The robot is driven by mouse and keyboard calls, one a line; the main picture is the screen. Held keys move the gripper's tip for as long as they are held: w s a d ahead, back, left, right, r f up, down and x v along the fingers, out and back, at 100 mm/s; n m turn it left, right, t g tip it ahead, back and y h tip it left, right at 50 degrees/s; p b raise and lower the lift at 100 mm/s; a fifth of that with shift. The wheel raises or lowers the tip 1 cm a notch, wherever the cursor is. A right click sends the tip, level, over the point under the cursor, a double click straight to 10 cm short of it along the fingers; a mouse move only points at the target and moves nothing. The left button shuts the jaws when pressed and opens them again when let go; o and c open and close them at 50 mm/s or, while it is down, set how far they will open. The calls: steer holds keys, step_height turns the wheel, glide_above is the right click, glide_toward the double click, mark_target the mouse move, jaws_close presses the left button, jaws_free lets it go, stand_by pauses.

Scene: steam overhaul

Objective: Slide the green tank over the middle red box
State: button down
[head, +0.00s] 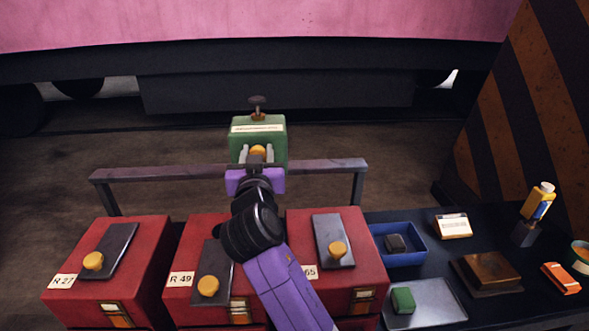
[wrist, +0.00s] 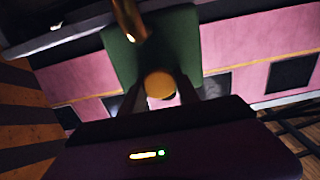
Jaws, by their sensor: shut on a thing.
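The green tank (head: 258,127), with a white label and a dark knob on top, is beyond the grey rail, level with the gap between the middle and right boxes. My gripper (head: 257,156) is shut on the tank's round yellow knob. The wrist view shows the tank (wrist: 122,66) upside down, with the yellow knob (wrist: 160,85) between my fingers. The middle red box (head: 180,290), labelled R 49, is nearer, below left of the tank. It has a dark sloping plate with a yellow knob on top. My arm covers its right part.
Red boxes stand on either side, R 27 (head: 58,262) left and another (head: 368,258) right. A grey rail (head: 325,166) runs behind them. A blue tray (head: 412,258), a metal tray (head: 445,306) and small items lie right. A striped pillar (head: 535,110) stands far right.

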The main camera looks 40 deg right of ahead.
steer(key=w+a+b, duration=0.3)
steer(key=w+a, duration=0.2)
steer(key=a, duration=0.2)
steer(key=shift+a, duration=0.4)
steer(key=shift+w, duration=0.1)
steer(key=c, duration=0.9)
jaws_free()
steer(key=shift+b, duration=0.3)
steer(key=shift+v, duration=3.9)
